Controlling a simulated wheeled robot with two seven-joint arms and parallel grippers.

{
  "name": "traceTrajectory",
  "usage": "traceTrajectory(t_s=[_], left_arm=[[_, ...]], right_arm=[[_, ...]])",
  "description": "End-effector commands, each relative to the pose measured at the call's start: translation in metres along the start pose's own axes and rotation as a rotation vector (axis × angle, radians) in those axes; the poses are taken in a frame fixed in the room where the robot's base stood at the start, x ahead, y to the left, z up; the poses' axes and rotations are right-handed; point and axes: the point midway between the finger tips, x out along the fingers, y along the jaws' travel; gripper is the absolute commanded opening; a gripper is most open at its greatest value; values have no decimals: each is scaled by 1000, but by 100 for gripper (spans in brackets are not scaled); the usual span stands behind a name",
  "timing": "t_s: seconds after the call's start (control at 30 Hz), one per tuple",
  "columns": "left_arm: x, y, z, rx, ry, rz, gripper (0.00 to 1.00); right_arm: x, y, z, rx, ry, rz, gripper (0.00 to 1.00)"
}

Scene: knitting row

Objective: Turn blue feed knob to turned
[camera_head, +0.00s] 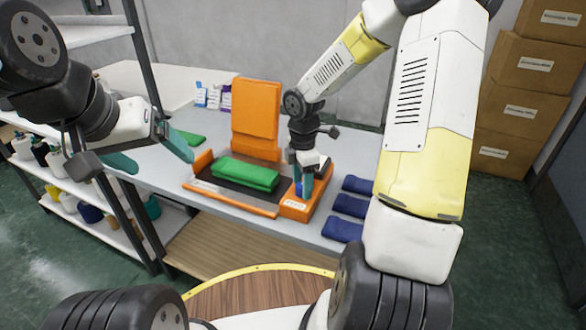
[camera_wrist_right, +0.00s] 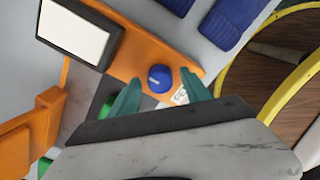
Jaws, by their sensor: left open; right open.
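The blue feed knob (camera_wrist_right: 159,79) sits on the orange control block of the machine. It carries a white mark line. In the head view the knob (camera_head: 299,189) is partly hidden behind my right gripper's fingers. My right gripper (camera_wrist_right: 160,95) is open, with its teal fingertips on either side of the knob's near edge; I cannot tell whether they touch it. In the head view my right gripper (camera_head: 303,180) points down over the orange block (camera_head: 298,208). My left gripper (camera_head: 157,160) is open and empty, left of the machine.
The orange machine (camera_head: 230,203) on the table holds folded green cloth (camera_head: 246,173). Folded blue cloths (camera_head: 349,205) lie to its right. A screen (camera_wrist_right: 78,30) stands by the block. Boxes (camera_head: 527,66) are stacked at the right; shelves with yarn cones stand at the left.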

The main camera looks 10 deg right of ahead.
Motion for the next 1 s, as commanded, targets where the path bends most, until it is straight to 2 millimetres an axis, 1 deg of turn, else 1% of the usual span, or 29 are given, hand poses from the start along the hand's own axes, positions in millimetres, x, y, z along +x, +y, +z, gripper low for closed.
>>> traceTrajectory(t_s=[0.03,0.17,0.2,0.27,0.3,0.33,0.67,0.87,1.0], left_arm=[[0,0,0,0,0,0,84],[0,0,0,0,0,0,84],[0,0,0,0,0,0,84],[0,0,0,0,0,0,84],[0,0,0,0,0,0,84],[0,0,0,0,0,0,84],[0,0,0,0,0,0,84],[0,0,0,0,0,0,84],[0,0,0,0,0,0,84]], right_arm=[[0,0,0,0,0,0,56],[0,0,0,0,0,0,30],[0,0,0,0,0,0,23],[0,0,0,0,0,0,11],[0,0,0,0,0,0,3],[0,0,0,0,0,0,0],[-1,0,0,42,0,1,0],[-1,1,-1,153,0,2,0],[-1,1,-1,268,-1,1,0]])
